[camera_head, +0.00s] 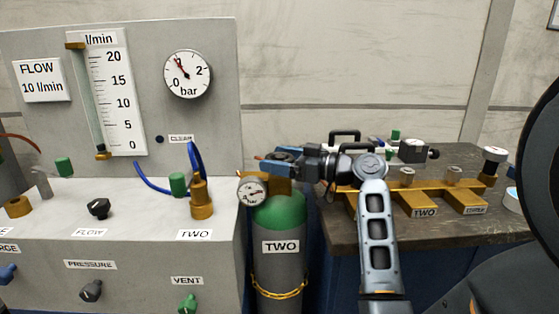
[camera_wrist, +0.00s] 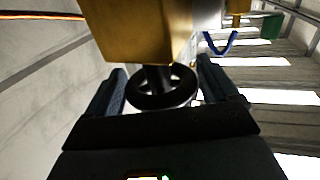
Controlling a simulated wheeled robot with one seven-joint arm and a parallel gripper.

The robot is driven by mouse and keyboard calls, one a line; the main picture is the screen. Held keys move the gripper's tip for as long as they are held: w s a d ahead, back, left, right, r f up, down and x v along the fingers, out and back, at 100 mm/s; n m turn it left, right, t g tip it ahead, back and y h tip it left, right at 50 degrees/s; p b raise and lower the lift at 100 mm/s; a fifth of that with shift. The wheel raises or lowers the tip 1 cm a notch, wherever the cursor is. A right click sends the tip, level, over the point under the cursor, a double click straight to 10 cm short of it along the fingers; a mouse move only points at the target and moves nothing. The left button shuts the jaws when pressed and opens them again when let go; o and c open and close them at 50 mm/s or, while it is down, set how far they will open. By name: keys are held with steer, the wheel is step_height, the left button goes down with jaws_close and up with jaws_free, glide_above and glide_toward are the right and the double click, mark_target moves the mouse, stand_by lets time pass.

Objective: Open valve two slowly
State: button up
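The green-shouldered gas cylinder marked TWO (camera_head: 280,215) stands upright between the panel and the bench. Its brass valve body (camera_head: 278,184) is on top, with a small round gauge (camera_head: 252,191) on its left. My gripper (camera_head: 283,156) is level, directly above the valve body. In the wrist view the brass block (camera_wrist: 135,30) fills the top, and a dark round handwheel (camera_wrist: 161,88) on a stem lies between my two fingers (camera_wrist: 163,85). The fingers flank its rim closely; I cannot tell whether they press on it.
The grey panel at left carries a flow tube (camera_head: 88,100), a bar dial (camera_head: 188,74) near zero, a brass fitting over a TWO label (camera_head: 201,195) and a blue hose (camera_head: 152,184). At right, the dark bench (camera_head: 350,237) holds a brass rack (camera_head: 412,185). A chain (camera_head: 278,290) rings the cylinder.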

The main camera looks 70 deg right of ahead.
mark_target(280, 156)
steer(key=shift+o, duration=1)
step_height(280, 156, up, 4)
steer(key=shift+r, duration=0.1)
steer(key=s+d+r, duration=0.5)
steer(key=s+r, duration=0.1)
steer(key=s, duration=0.4)
steer(key=shift+s+d+r, duration=0.2)
steer(key=shift+r, duration=0.2)
steer(key=shift+r, duration=0.1)
